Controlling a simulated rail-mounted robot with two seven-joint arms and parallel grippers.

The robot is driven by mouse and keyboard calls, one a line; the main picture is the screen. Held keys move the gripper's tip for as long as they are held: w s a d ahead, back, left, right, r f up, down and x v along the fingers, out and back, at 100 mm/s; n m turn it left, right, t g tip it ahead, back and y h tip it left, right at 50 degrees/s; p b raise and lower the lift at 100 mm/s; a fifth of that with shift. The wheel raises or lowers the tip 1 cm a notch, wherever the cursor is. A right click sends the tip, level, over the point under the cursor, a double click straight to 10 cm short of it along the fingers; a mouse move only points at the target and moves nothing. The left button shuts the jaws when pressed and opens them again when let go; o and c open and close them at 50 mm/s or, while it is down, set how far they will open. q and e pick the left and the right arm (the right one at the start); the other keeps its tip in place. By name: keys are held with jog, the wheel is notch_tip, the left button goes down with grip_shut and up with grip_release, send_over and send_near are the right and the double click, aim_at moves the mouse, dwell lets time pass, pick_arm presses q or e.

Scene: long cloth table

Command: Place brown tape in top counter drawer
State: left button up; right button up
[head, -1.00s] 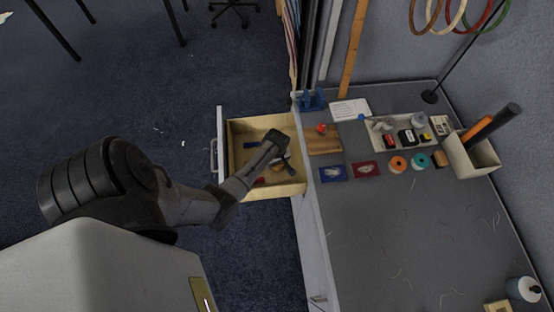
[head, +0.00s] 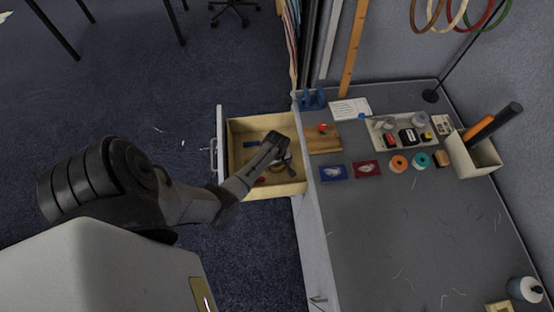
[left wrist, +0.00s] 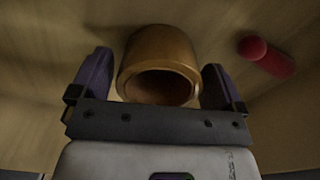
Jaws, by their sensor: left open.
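The top counter drawer (head: 242,129) is pulled open from the counter, its inside light wood. The brown tape (left wrist: 160,45), a short hollow roll, is in the drawer in the left wrist view. It lies between the two spread fingers of my left gripper (left wrist: 157,78); I cannot tell whether either finger touches it. In the head view my left gripper (head: 277,143) reaches down into the drawer and partly covers its contents. My right gripper is not in view.
A red rounded item (left wrist: 266,56) lies in the drawer to the right of the tape. The grey counter (head: 400,230) holds tape rolls, a tray of small items and a bin (head: 477,158). Its front middle is mostly clear.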

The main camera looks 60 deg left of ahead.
pick_arm(q)
notch_tip(320, 180, up, 11)
jog(key=p, duration=0.3)
jog(key=s+d+r+m+t, duration=0.1)
jog(key=s+d+r+m, duration=0.6)
jog(key=d+m, duration=0.2)
jog(key=s+d+r+m+t, duration=0.2)
jog(key=s+d+r+m, duration=0.6)
jog(key=d, duration=0.5)
jog(key=shift+s+d+r+m+t, duration=0.2)
jog(key=shift+s+d+m+t, duration=0.15)
jog(key=shift+m, duration=0.75)
